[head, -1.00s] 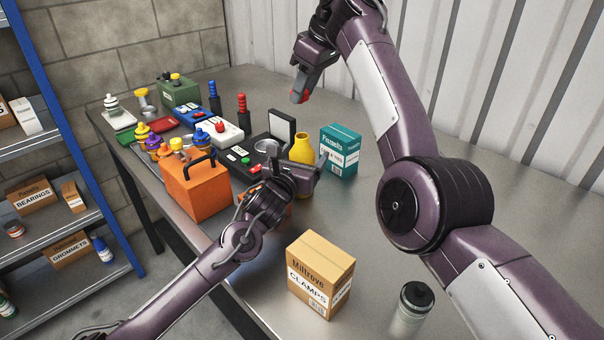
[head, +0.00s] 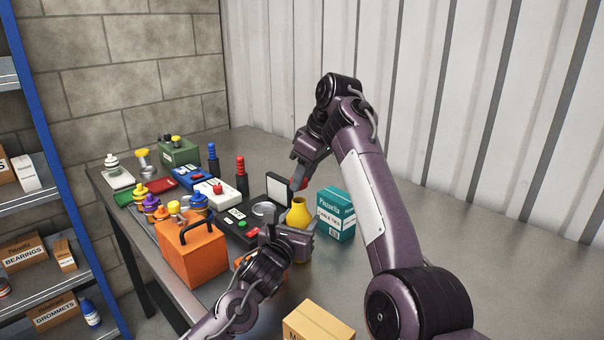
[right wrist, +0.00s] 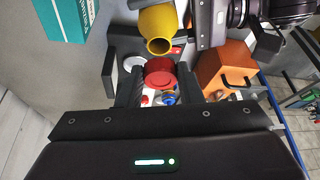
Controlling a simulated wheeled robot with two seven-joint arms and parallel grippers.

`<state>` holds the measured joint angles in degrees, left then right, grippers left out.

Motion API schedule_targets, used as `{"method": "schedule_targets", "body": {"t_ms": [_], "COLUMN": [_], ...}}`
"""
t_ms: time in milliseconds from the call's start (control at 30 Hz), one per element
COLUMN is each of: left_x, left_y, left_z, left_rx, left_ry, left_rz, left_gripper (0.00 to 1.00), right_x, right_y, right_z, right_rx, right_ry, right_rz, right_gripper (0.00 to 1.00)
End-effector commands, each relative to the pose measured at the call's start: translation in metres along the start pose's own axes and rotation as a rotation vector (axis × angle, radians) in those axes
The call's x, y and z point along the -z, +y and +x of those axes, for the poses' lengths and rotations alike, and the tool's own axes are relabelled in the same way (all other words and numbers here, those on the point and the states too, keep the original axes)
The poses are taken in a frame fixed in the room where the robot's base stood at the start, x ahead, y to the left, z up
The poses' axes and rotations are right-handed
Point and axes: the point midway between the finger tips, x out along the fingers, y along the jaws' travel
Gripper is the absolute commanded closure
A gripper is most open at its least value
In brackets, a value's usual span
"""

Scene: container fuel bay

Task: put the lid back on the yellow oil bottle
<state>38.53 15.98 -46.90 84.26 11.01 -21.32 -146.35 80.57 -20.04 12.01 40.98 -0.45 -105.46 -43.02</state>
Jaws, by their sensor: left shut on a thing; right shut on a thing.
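The yellow oil bottle (head: 299,214) stands on the bench with its mouth open; the mouth also shows in the right wrist view (right wrist: 159,45). My left gripper (head: 297,238) is shut on the bottle's body, hiding its lower part. My right gripper (head: 299,178) is shut on the red lid (right wrist: 160,76), which sits between its fingers in the right wrist view. In the head view the lid shows only as a bit of red at the fingertips, a little above the bottle's mouth and apart from it.
A teal box (head: 336,214) stands close to the right of the bottle. An orange box with a black handle (head: 192,253) is left of my left gripper. A black case with an open lid (head: 279,189) lies behind. A cardboard box (head: 318,324) is in front. The bench at right is clear.

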Motion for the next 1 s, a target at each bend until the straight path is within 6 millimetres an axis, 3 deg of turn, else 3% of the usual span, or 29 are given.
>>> {"method": "schedule_targets", "body": {"t_ms": [567,1000], "left_x": [0.001,0.001], "left_y": [0.0,0.0], "left_z": [0.0,0.0], "left_rx": [0.0,0.0], "left_ry": [0.002,0.002], "left_rz": [0.0,0.0], "left_gripper": [0.88,0.88], "right_x": [-0.002,-0.008], "right_y": [0.0,-0.001], "right_z": [0.003,0.019], "right_rx": [0.0,0.0], "right_ry": [-0.001,-0.001], "right_rz": [-0.001,-0.003], "right_gripper": [0.88,0.88]}}
